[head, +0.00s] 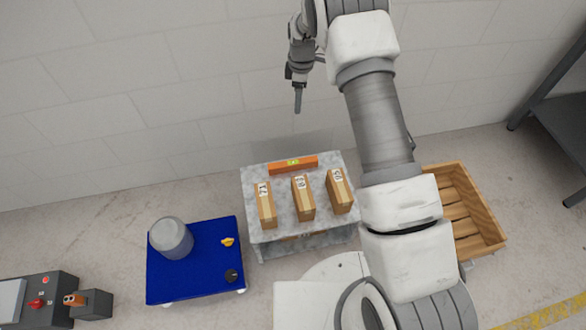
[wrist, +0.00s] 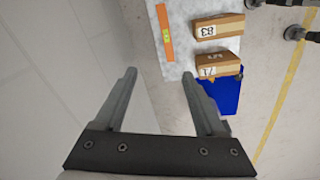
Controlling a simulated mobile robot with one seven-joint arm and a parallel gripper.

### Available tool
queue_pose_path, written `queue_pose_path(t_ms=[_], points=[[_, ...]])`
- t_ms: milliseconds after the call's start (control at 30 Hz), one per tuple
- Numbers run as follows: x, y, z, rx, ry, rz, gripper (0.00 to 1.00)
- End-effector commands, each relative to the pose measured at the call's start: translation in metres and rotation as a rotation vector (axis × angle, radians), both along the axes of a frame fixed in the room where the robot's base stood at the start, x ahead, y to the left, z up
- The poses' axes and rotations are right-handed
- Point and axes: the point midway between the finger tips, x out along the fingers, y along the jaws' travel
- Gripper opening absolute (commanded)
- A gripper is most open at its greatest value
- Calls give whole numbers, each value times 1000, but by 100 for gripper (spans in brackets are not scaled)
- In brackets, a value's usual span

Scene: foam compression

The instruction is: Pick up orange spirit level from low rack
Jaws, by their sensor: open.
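The orange spirit level (head: 293,165) lies flat along the back edge of the low grey rack (head: 263,228), with a yellow-green vial at its middle. It also shows in the wrist view (wrist: 162,22), beyond the fingertips near the top. My gripper (head: 298,108) hangs above and behind the rack, near the wall, clear of the level. In the wrist view my gripper (wrist: 158,73) has its two fingers wide apart with nothing between them.
A blue platform (head: 195,265) with a grey cylinder (head: 172,238) is to the left. A wooden crate (head: 490,222) sits to the right. The wall (head: 130,100) is close behind the rack.

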Motion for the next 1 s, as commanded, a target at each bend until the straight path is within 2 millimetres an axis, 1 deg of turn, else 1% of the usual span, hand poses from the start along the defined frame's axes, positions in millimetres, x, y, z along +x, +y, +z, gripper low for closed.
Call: queue_pose_path(t_ms=[33,67,100,200,300,400,567,667,800,1000], points=[[1,4,-36,-8,16,43,72],[1,6,-51,-13,22,69,72],[2,8,-70,-17,29,103,72],[1,14,-113,-28,45,181,72],[-1,18,-146,-36,58,240,72],[-2,20,-166,-41,66,281,72],[-4,22,-186,-43,71,309,72],[-5,22,-203,-43,72,311,72],[-5,22,-235,-44,73,311,72],[-4,21,-277,-44,72,309,72]])
